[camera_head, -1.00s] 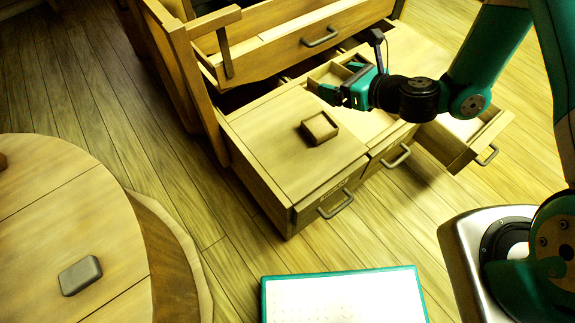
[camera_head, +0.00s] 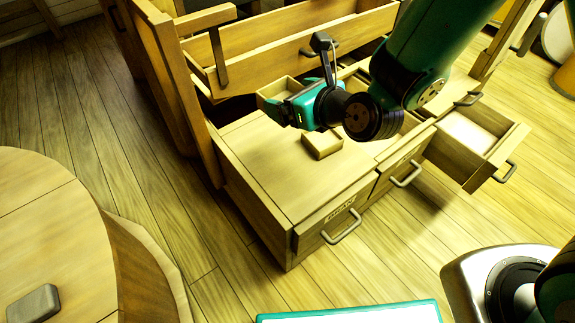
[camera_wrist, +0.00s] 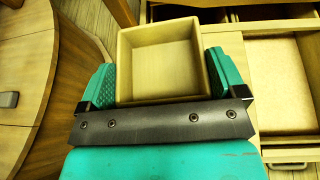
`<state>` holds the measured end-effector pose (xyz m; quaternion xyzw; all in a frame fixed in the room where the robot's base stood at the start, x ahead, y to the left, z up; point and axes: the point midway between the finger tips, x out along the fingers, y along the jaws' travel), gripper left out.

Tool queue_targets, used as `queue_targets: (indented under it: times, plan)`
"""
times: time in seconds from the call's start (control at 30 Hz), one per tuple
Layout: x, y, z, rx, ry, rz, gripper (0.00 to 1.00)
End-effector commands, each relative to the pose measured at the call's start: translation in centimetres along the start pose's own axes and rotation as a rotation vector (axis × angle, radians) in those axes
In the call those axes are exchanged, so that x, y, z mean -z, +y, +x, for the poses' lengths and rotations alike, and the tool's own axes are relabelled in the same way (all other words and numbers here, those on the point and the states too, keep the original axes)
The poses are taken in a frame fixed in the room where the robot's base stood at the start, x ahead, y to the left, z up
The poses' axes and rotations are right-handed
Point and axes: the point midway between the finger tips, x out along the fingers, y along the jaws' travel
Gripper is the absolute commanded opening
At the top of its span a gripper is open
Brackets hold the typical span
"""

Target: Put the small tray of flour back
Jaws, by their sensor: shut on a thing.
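My gripper (camera_head: 284,110) is shut on a small square wooden tray (camera_head: 274,88) and holds it above the left part of the wooden cabinet top (camera_head: 268,165). In the wrist view the tray (camera_wrist: 165,62) sits between my two teal fingers, open side toward the camera. Its inside looks pale and plain; I cannot tell whether flour lies in it. A second small wooden box (camera_head: 322,146) rests on the cabinet top, just below and right of my gripper.
An open drawer with a pale inside (camera_head: 468,133) juts out at the cabinet's right. A long upper drawer (camera_head: 285,48) stands open behind. A labelled front drawer (camera_head: 335,222) is at the near corner. A round table (camera_head: 60,220) with a grey block (camera_head: 34,303) is at left.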

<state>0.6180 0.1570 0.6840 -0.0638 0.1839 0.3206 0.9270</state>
Motion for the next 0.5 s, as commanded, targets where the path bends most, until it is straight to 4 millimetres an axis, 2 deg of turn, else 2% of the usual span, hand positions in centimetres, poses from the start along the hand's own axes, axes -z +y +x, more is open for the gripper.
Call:
queue_targets:
  times: [0.5]
  plan:
    - [12.3, -0.1, 5.0, 0.001, 0.002, 0.001, 0.47]
